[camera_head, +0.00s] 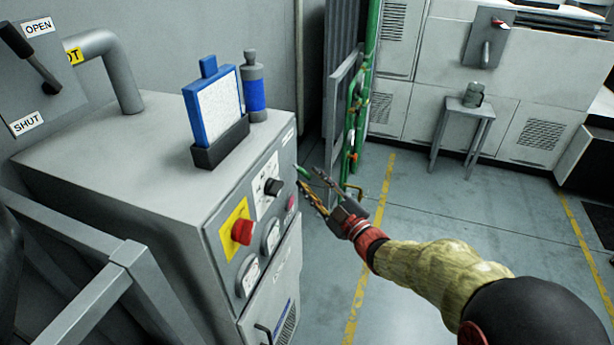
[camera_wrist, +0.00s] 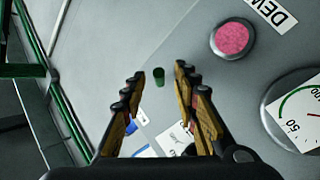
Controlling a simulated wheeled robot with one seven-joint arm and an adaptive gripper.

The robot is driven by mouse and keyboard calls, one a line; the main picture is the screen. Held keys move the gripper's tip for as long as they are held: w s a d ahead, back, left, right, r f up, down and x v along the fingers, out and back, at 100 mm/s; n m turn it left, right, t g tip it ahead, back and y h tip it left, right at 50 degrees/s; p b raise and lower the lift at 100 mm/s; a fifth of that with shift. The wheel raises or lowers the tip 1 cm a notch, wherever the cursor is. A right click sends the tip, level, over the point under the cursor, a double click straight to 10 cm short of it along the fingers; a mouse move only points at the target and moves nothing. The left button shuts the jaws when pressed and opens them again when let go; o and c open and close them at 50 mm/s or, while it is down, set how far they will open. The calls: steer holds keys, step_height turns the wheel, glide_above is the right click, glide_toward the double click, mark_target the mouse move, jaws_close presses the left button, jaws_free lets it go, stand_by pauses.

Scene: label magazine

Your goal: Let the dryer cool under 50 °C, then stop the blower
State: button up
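The dryer is the grey cabinet (camera_head: 150,150) at left, with controls on its front panel. A red mushroom button (camera_head: 242,231) sits on a yellow plate. A black knob (camera_head: 274,187) sits on a white plate. A pink-red button (camera_head: 291,202) and round gauges (camera_head: 250,275) are below. My gripper (camera_head: 309,178) is at the panel's right edge, fingers apart. In the wrist view my gripper (camera_wrist: 160,72) is open, and a small green cylinder (camera_wrist: 159,77) shows between its fingertips, seemingly not gripped. A gauge (camera_wrist: 302,112) marked 50 is cut off; its needle reading cannot be told.
A lever (camera_head: 30,55) between OPEN and SHUT labels is at upper left. A blue-framed filter (camera_head: 215,105) and a blue-banded bottle (camera_head: 254,92) stand on the cabinet. Green pipes (camera_head: 358,110) rise behind my gripper. A small stool (camera_head: 465,115) stands farther back. Floor at right is clear.

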steer(key=v, duration=0.8)
steer(key=shift+s, duration=0.3)
steer(key=shift+d+f, duration=0.1)
steer(key=shift+f, duration=0.05)
